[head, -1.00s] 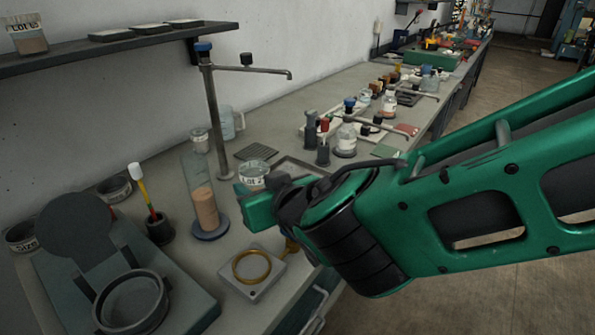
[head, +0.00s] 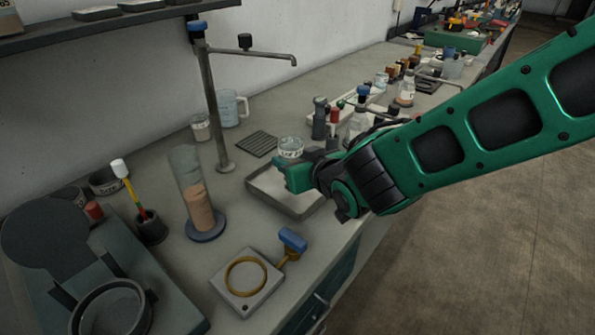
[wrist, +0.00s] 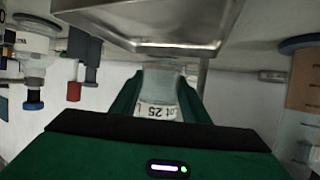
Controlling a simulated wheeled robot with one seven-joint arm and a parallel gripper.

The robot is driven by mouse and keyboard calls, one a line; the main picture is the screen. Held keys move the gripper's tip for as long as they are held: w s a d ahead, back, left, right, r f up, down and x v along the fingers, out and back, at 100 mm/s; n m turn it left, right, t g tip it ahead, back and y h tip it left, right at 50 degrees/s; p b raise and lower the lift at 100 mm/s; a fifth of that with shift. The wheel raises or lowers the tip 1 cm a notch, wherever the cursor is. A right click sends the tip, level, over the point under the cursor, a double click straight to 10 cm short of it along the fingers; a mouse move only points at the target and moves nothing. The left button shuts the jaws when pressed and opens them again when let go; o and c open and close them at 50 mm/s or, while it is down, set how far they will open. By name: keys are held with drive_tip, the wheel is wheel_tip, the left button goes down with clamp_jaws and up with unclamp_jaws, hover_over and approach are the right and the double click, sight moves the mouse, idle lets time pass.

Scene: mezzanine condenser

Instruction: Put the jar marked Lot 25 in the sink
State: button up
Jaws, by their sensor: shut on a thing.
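My gripper (head: 300,175) is shut on a small clear jar with a white label, which shows above the green fingers (head: 290,146). In the wrist view the jar (wrist: 160,90) sits between the fingers, and its upside-down label reads "Lot 25". The sink's metal wall also shows close by in the wrist view (wrist: 150,45).
A tall tap (head: 215,100) stands behind the sink. A glass cylinder (head: 195,195) stands at its left, and a burner plate with a blue handle (head: 247,280) in front. Bottles (head: 358,122) crowd the right. Another jar (head: 8,18) is on the shelf.

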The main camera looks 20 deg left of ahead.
drive_tip(key=shift+w+d+f, duration=0.15)
drive_tip(key=shift+w+f, duration=0.6)
drive_tip(key=shift+w, duration=0.25)
drive_tip(key=shift+f, duration=1.9)
drive_tip(key=o, duration=1.1)
drive_tip(key=shift+f, duration=0.1)
drive_tip(key=shift+s+d+r, duration=0.1)
drive_tip(key=shift+d+r, duration=0.05)
drive_tip(key=shift+r, duration=0.1)
drive_tip(key=v, duration=1.1)
drive_tip(key=shift+s+d+r, duration=0.1)
drive_tip(key=shift+d+r, duration=0.05)
drive_tip(key=shift+d, duration=0.05)
drive_tip(key=shift+s+a+n+g+y, duration=0.3)
drive_tip(key=shift+s+a+g, duration=0.1)
drive_tip(key=shift+s+a, duration=0.9)
